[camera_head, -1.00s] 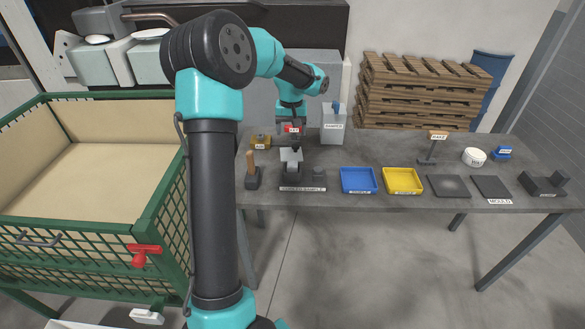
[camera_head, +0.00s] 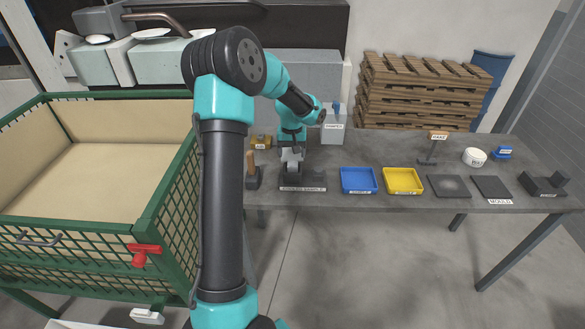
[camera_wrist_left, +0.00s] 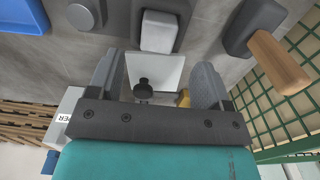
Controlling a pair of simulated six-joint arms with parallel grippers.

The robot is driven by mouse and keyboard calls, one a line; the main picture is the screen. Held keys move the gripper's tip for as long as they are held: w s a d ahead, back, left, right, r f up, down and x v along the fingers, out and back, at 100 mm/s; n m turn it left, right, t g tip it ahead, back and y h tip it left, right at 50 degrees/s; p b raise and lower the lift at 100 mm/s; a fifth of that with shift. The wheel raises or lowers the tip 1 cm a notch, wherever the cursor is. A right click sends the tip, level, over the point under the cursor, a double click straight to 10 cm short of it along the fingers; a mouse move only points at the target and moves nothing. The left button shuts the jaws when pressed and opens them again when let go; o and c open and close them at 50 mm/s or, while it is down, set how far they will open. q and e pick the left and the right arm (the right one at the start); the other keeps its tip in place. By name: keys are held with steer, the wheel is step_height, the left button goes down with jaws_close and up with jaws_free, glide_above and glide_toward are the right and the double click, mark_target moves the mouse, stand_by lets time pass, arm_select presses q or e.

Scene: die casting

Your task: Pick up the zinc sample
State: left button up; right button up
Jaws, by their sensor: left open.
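A pale grey flat piece with a dark round knob, which could be the zinc sample (camera_wrist_left: 160,68), lies between the spread fingers of my left gripper (camera_wrist_left: 156,88) in the left wrist view. The fingers are open, one on each side of it, and I cannot tell whether they touch it. In the head view my left gripper (camera_head: 291,150) hangs low behind the dark stand (camera_head: 302,186), whose label ends in "SAMPLE". The sample is mostly hidden there. My right gripper is not in view.
A wooden-handled tool (camera_head: 252,172) stands close on the left. A blue tray (camera_head: 359,181) and a yellow tray (camera_head: 403,181) lie to the right. A grey container (camera_head: 333,132) stands behind. A green mesh crate (camera_head: 178,210) is beside the table.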

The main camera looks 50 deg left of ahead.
mark_target(293, 164)
arm_select(q)
steer(key=f, duration=0.5)
steer(key=shift+d, duration=0.25)
steer(key=c, duration=1.2)
steer(key=shift+r, duration=0.45)
step_height(293, 164, up, 3)
steer(key=shift+f, duration=0.15)
steer(key=s+d, duration=0.3)
steer(key=d, duration=0.1)
steer(key=s+d+r, duration=0.1)
steer(key=s+d, duration=0.6)
steer(key=d, duration=0.1)
steer(key=shift+s+r, duration=0.15)
steer(key=shift+s, duration=0.15)
